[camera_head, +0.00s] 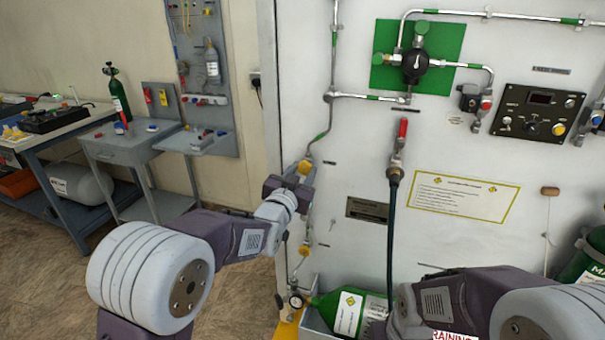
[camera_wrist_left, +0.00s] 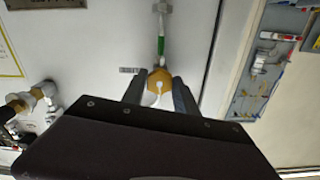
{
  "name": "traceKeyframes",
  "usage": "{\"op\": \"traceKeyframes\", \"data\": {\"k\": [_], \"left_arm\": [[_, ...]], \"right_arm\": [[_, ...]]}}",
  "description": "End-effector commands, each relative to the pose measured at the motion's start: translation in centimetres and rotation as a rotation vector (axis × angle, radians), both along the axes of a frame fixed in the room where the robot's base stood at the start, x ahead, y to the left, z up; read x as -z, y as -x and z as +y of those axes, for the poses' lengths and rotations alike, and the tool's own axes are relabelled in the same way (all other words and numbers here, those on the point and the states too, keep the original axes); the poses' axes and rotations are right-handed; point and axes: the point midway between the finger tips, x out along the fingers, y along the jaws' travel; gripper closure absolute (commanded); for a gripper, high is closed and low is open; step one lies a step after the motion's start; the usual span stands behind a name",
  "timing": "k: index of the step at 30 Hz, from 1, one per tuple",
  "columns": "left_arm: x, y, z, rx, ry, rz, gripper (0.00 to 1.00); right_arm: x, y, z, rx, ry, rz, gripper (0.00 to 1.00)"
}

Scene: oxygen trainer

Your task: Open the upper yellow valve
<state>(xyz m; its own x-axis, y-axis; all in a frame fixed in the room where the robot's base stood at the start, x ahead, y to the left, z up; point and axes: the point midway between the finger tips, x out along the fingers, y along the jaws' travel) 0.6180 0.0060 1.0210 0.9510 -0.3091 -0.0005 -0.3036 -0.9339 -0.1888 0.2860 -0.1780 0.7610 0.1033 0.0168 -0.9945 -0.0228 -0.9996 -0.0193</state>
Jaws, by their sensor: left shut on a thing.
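The upper yellow valve (camera_head: 306,167) sits on the thin pipe at the left side of the white panel. It also shows in the left wrist view (camera_wrist_left: 159,76), as a yellow knob with a pale centre, under a green-banded pipe. My left gripper (camera_head: 297,174) is shut on this knob, with one dark finger on each side of it (camera_wrist_left: 158,92). The gripper hides part of the valve in the head view. A lower yellow valve (camera_head: 304,250) sits further down the same pipe, clear of the gripper. My right arm shows at the lower right, but its fingers are not visible.
A green cylinder (camera_head: 350,312) lies below the panel, near a small gauge (camera_head: 296,301). A dark hose (camera_head: 391,235) hangs from a red-handled valve (camera_head: 402,134). A grey side table (camera_head: 125,143) and a workbench (camera_head: 50,135) stand left. Open floor lies between.

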Motion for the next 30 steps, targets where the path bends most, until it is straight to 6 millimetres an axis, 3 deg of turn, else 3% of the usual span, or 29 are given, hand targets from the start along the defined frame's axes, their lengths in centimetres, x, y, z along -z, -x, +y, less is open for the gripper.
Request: {"op": "traceKeyframes", "data": {"k": [30], "left_arm": [[0.2,0.1,-0.1,0.0,0.871,0.282,1.0]], "right_arm": [[5.1,0.0,0.0,0.0,0.0,0.0,0.64]]}}
